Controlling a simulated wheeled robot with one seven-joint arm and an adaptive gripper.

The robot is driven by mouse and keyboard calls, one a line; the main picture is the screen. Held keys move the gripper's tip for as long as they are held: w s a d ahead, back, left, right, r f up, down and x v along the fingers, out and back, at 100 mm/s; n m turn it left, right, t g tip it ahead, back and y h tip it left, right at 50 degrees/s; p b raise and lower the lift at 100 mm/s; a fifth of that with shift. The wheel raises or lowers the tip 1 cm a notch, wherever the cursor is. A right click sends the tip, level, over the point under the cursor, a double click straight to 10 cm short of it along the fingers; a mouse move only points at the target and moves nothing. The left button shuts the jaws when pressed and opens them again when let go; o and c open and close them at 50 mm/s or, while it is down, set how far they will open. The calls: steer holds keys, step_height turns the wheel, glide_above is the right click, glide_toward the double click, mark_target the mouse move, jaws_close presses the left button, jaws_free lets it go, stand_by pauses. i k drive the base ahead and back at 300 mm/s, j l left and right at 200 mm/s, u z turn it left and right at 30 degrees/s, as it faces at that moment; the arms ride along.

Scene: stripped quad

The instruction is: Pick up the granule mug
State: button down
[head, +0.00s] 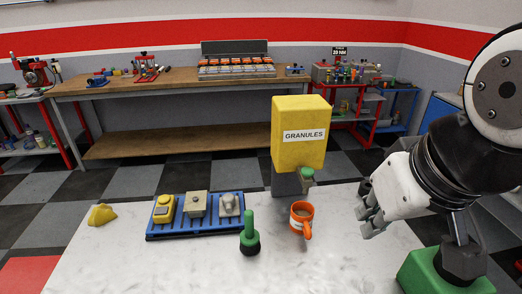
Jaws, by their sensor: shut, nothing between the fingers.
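An orange mug (298,226) stands upright on the white tabletop (190,268), its handle toward the front right. Light-coloured contents show inside it. It stands in front of and just below the yellow dispenser (299,118) labelled GRANULES, which has a green spout. I take this to be the granule mug. My gripper (368,222) is to the right of the mug, apart from it, shut and empty. The fingers point down and left.
A black and green upright tool (249,238) stands left of the mug. A blue tray (188,232) with yellow, beige and grey blocks lies further left, with a yellow lump (102,215) beyond. A green block (425,275) is at front right. The front middle is clear.

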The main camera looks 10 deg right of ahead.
mark_target(302, 212)
steer(key=k+j, duration=0.15)
steer(key=j, duration=0.15)
steer(key=k+j, duration=0.1)
steer(key=j, duration=0.25)
steer(key=k+j, duration=0.15)
steer(key=j, duration=0.15)
steer(key=k+j, duration=0.1)
steer(key=j, duration=0.2)
steer(key=j+z, duration=0.05)
